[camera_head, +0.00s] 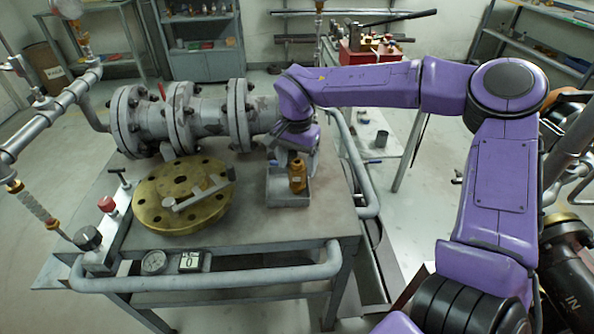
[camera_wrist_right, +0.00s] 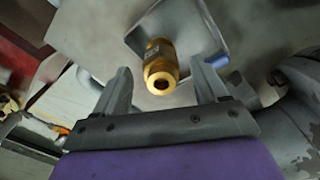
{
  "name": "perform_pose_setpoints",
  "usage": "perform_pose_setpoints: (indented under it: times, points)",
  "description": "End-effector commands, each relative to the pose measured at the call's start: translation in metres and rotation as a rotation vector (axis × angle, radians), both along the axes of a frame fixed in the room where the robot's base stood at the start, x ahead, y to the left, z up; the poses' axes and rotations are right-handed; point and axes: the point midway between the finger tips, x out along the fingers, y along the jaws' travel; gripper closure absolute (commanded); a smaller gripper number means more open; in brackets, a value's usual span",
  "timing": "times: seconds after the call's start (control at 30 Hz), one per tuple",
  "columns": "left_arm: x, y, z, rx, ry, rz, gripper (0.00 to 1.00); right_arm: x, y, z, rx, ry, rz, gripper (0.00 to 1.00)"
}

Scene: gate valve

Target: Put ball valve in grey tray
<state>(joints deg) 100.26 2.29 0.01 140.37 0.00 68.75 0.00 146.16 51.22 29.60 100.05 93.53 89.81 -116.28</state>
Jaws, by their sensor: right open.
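The brass ball valve (camera_head: 297,174) stands roughly upright in the small grey tray (camera_head: 284,201) on the table, towards the tray's right side. My right gripper (camera_head: 300,158) reaches down at the back of the tray, just behind and above the valve. In the right wrist view, the valve (camera_wrist_right: 161,66) shows end-on between the two spread fingers of my right gripper (camera_wrist_right: 162,84), with gaps on both sides. The tray (camera_wrist_right: 205,35) lies behind it. The fingertips are partly hidden in the head view. My left gripper is not in view.
A large flanged gate valve (camera_head: 185,112) lies along the back of the table. A round brass flange (camera_head: 160,205) with a wrench-like tool (camera_head: 200,192) on it is left of the tray. A gauge (camera_head: 154,262) and pipe rail (camera_head: 230,282) run along the front edge.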

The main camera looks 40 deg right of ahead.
Motion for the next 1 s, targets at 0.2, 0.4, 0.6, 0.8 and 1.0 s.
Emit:
perform_pose_setpoints:
  times: [0.2,0.4,0.6,0.8,1.0]
  points:
    - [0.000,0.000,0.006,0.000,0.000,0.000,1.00,0.001,0.000,0.059,0.000,-0.004,-0.001,0.28]
    - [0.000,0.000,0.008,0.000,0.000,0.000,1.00,0.000,0.000,0.085,0.000,-0.001,-0.001,0.28]
    - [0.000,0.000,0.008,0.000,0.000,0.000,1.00,0.000,0.000,0.088,0.001,0.000,0.000,0.28]
    - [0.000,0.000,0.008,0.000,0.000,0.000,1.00,0.000,0.000,0.088,0.000,-0.001,0.000,0.28]
    - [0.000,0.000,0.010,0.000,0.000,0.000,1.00,0.000,-0.001,0.087,-0.014,0.004,-0.001,0.28]
